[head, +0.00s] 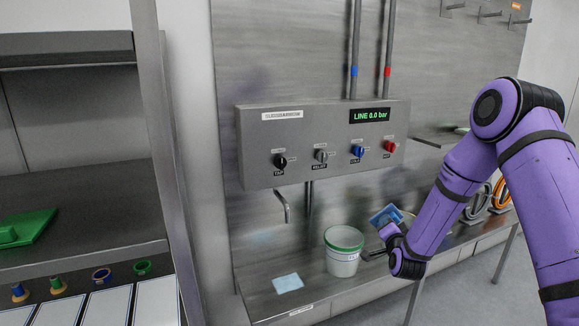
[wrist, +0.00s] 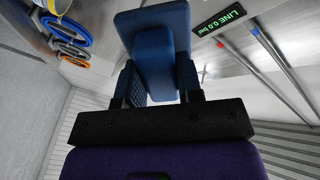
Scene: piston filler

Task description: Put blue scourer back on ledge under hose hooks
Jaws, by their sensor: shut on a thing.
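My gripper (head: 384,232) is shut on the blue scourer (head: 383,215) and holds it above the steel bench, just right of the bucket. In the wrist view the scourer (wrist: 155,30) is a blue block between the two fingers and sticks out past their tips. The hose hooks (head: 490,14) are pegs high on the steel wall panel at the upper right. Below them a narrow ledge (head: 428,142) juts from the panel, with something green at its right. My arm hides the ledge's right part.
A white bucket with a green rim (head: 343,262) and a light blue cloth (head: 288,283) are on the bench (head: 262,302). The control box (head: 255,150) with knobs and a tap juts out above. Coiled hoses (head: 478,206) lie at the right, partly behind my arm.

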